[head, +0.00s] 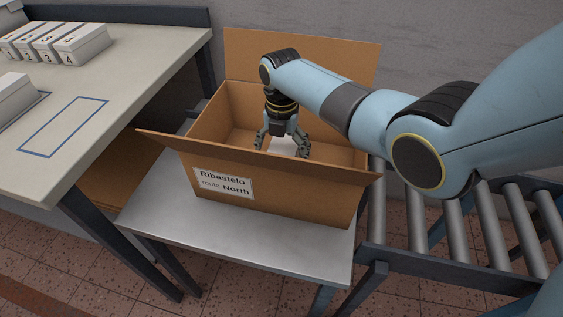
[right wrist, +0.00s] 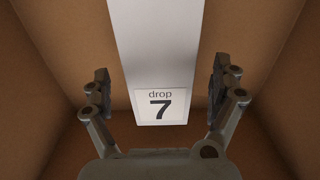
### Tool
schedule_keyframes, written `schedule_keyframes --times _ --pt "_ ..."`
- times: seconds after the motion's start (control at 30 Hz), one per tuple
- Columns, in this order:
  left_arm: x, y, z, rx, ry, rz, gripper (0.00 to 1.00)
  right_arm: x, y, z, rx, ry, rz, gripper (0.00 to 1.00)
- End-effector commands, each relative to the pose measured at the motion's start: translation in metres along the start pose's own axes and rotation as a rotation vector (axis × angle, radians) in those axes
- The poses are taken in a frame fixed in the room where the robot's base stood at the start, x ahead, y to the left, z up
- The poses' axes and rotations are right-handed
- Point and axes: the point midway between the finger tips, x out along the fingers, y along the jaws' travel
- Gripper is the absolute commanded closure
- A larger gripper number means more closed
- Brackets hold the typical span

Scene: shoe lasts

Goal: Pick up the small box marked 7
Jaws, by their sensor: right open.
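The small white box marked 7 (right wrist: 158,60) lies inside the open cardboard carton (head: 270,187). Its label reads "drop 7" in the right wrist view. In the head view the white box (head: 284,146) shows partly between my right gripper's fingers, its lower part hidden by the carton's front wall. My right gripper (head: 282,148) reaches down into the carton and is open. In the right wrist view its fingers (right wrist: 163,90) stand on either side of the box, with a gap on both sides. My left gripper is not in view.
The carton, marked "Ribastelo route North", stands with flaps open on a grey metal table (head: 240,232). A roller conveyor (head: 455,225) is at the right. A bench (head: 120,85) at the left holds several white boxes (head: 75,45) and a blue outlined rectangle (head: 64,127).

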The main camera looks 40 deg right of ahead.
Motion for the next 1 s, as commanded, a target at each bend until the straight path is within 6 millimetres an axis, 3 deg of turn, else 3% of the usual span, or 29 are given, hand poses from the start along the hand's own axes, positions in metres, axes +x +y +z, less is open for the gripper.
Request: schedule_keyframes --times 0.3,0.8,1.0 --pt "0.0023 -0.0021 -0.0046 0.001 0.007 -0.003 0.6 0.0081 0.0003 0.0 0.0 -0.001 0.001 0.06" --pt "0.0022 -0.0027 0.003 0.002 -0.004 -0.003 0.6 0.008 0.0001 0.0001 0.0 -0.001 0.001 0.71" --pt "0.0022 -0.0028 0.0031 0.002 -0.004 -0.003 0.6 0.0076 0.0004 0.0004 0.0 -0.002 0.001 0.73"
